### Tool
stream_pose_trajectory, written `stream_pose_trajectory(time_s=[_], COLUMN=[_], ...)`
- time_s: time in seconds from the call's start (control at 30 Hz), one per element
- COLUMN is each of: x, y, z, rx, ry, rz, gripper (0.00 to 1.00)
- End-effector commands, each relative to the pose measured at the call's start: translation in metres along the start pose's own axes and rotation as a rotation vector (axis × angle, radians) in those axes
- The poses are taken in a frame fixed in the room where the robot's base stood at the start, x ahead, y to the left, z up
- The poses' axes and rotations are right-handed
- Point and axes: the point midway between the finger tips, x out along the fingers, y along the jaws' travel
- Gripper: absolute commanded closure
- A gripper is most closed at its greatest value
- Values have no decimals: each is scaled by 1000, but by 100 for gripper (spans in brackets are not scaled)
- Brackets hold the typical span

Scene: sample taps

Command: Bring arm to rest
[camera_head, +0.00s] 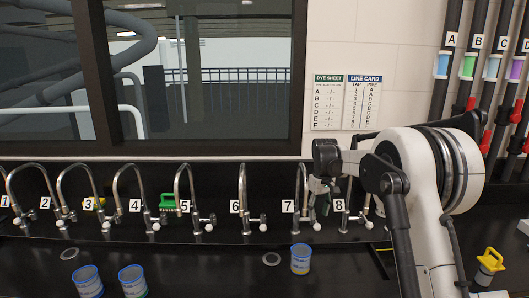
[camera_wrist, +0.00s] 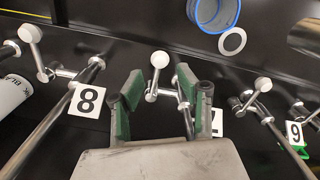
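My gripper (camera_head: 325,185) hangs at the end of my arm, in front of the wall and close to taps 7 and 8. In the wrist view its two green-padded fingers (camera_wrist: 152,98) are spread apart. The white ball handle (camera_wrist: 159,60) of tap 7 shows between and beyond the fingertips; I cannot tell whether they touch it. The label 8 (camera_wrist: 85,101) is beside one finger, and the label 7 is partly hidden behind the other. I see nothing held between the fingers.
A row of numbered taps (camera_head: 242,190) lines the back of the black counter. A blue-rimmed cup (camera_head: 300,259) stands before tap 7; two more cups (camera_head: 88,282) (camera_head: 133,281) are at front left. A yellow object (camera_head: 489,263) is at right. Pipes labelled with letters rise at far right.

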Motion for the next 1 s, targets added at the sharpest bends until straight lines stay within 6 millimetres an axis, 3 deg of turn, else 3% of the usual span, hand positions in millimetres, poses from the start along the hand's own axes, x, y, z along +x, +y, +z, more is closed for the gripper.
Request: stream_pose_trajectory(time_s=[0.3, 0.5, 1.0], x=[45, 62, 61], y=[0, 0, 0], z=[0, 0, 0], rx=[0, 0, 0], ry=[0, 0, 0], rz=[0, 0, 0], gripper=[65, 65, 65])
